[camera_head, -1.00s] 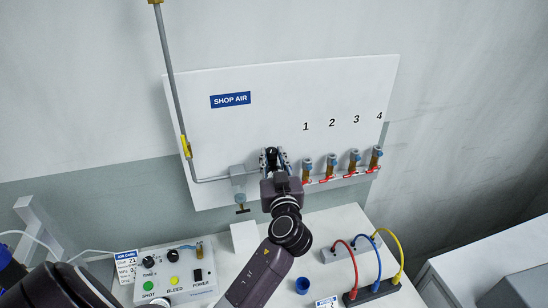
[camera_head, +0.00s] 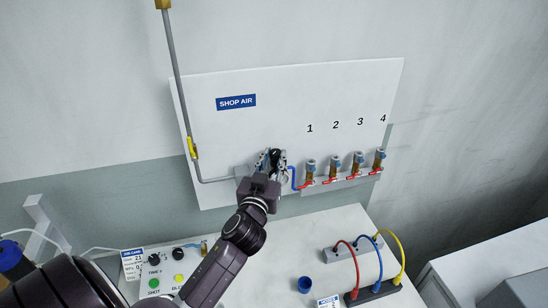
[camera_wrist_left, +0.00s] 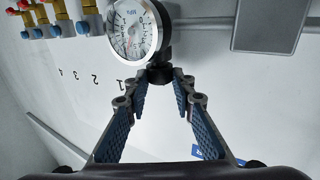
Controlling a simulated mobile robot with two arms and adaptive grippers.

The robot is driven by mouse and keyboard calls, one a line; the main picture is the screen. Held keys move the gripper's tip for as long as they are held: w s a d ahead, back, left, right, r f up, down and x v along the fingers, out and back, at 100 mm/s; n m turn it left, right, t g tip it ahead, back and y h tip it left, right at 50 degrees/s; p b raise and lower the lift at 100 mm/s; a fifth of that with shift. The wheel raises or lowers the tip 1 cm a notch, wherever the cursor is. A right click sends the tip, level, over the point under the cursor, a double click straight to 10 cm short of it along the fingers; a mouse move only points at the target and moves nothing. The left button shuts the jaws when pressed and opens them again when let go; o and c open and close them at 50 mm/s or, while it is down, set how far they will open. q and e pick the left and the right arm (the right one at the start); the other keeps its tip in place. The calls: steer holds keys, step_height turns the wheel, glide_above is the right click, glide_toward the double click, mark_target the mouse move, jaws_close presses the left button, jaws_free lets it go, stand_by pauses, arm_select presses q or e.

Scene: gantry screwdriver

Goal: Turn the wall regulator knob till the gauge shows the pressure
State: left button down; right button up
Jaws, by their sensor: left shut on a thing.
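The wall regulator's black knob (camera_head: 275,154) is on the white SHOP AIR panel (camera_head: 235,135). My left gripper (camera_head: 272,160) is at the regulator, its fingers closed around the knob. In the left wrist view the two blue-padded fingertips (camera_wrist_left: 160,80) meet either side of the black knob (camera_wrist_left: 160,74). The round white pressure gauge (camera_wrist_left: 135,32), marked MPa, is just beyond the fingertips there, upside down and partly cut off at the top. I cannot read its needle surely. In the head view the gripper hides the gauge. My right gripper is not in view.
Several numbered outlets with red levers (camera_head: 334,168) stand right of the regulator, with a blue hose (camera_head: 293,178) between. A yellow valve (camera_head: 192,147) is on the pipe at left.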

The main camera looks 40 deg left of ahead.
arm_select(q)
steer(key=c, duration=1.6)
jaws_free()
steer(key=v, duration=1.2)
